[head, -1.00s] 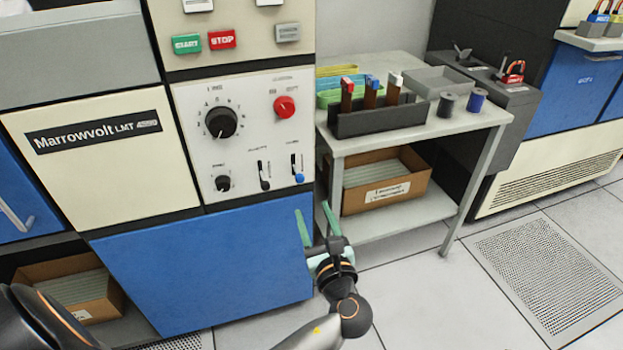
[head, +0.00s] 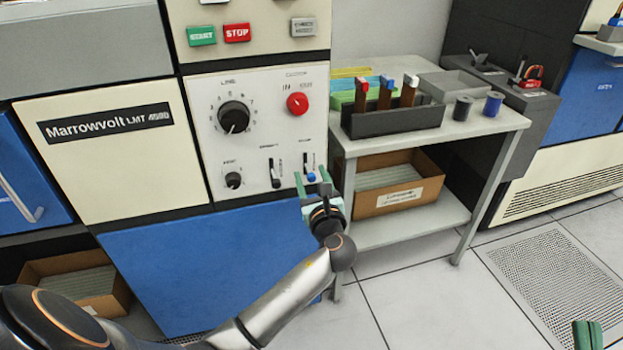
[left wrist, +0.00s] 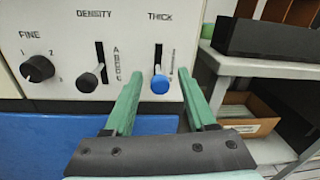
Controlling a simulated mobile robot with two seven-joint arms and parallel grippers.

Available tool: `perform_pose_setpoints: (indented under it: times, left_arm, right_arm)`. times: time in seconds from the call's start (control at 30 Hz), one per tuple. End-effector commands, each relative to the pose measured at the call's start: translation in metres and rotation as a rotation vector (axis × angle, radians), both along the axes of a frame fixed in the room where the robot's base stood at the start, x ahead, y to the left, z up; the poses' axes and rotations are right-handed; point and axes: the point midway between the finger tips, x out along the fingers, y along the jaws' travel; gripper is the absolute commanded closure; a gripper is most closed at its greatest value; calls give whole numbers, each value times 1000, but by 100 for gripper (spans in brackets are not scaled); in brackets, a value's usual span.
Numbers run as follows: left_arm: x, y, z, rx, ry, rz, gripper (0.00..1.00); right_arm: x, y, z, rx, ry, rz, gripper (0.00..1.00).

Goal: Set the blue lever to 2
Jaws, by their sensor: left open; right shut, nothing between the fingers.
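The blue lever (head: 311,177) is a round blue knob on a vertical slot in the white control panel. In the left wrist view the blue lever (left wrist: 160,85) sits at the low end of its slot, under the label THICK; the small scale beside it is too small to read. My left gripper (head: 312,183) is open just in front of the lever. In the left wrist view its green fingers (left wrist: 161,82) appear on either side of the knob; contact is not visible. My right gripper (head: 588,335) is shut and empty at the bottom right, partly cut off.
A black DENSITY lever (left wrist: 88,82) is left of the blue one, with the FINE dial (left wrist: 38,69) beyond. A grey side table (head: 465,128) carrying a dark rack (head: 392,122) stands close to the right of the panel. The floor at right is clear.

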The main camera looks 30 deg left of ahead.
Motion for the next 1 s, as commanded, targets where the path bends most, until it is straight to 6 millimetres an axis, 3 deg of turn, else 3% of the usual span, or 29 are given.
perform_pose_setpoints:
  times: [0.2,0.7,1.0]
  left_arm:
    - [0,0,0,0,0,0,44]
    - [0,0,0,0,0,0,100]
    - [0,0,0,0,0,-1,100]
  right_arm:
    - [0,0,1,0,-2,0,100]
    - [0,0,0,1,0,0,100]
    - [0,0,0,1,0,0,100]
